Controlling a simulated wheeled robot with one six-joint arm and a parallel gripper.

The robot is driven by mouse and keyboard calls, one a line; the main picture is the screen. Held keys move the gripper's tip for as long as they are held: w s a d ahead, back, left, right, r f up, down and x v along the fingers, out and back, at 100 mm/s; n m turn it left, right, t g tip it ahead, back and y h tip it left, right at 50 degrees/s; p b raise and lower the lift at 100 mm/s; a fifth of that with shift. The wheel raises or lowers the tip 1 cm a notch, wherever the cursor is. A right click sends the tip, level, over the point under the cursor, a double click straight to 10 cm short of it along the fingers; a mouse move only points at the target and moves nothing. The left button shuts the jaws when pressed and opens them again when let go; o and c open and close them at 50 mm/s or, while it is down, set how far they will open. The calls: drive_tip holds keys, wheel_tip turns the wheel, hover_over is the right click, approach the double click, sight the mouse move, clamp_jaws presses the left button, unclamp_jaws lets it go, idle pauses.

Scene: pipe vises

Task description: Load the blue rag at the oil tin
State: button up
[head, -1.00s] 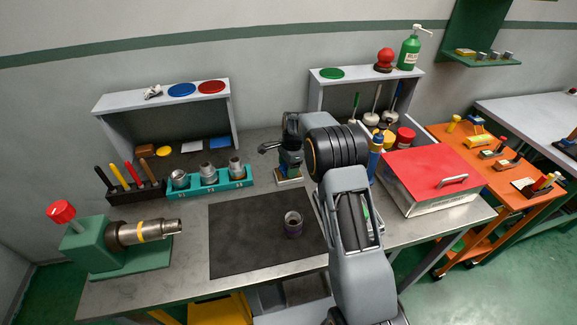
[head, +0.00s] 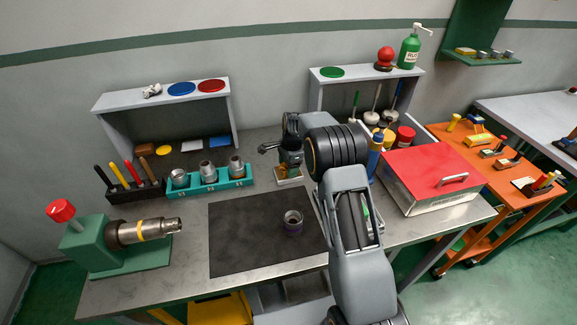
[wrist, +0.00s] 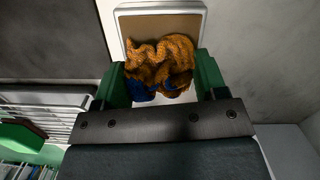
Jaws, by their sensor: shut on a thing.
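My gripper (wrist: 160,80) has its green fingers shut on a crumpled rag. In the wrist view the blue rag (wrist: 141,93) is blue only along its lower edge; most of it looks mottled orange-brown. It lies over a shallow, pale-rimmed tin with a brown pad, which I take as the oil tin (wrist: 160,8). In the head view my gripper (head: 288,169) points down over this small tin (head: 289,183), behind the dark mat. The rag's orange shows low between the fingers. It appears to be at the pad; the contact itself is hidden.
The dark mat (head: 250,250) with a dark ring-like fitting (head: 293,223) lies in front. A teal rack of fittings (head: 210,183) is left of the tin. A red-lidded box (head: 425,172) and a blue bottle (head: 376,155) stand to the right. Shelves stand behind.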

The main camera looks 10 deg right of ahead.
idle(0.5)
drive_tip(key=shift+r+p, duration=2.45)
drive_tip(key=shift+r, duration=1.05)
drive_tip(key=shift+f, duration=0.1)
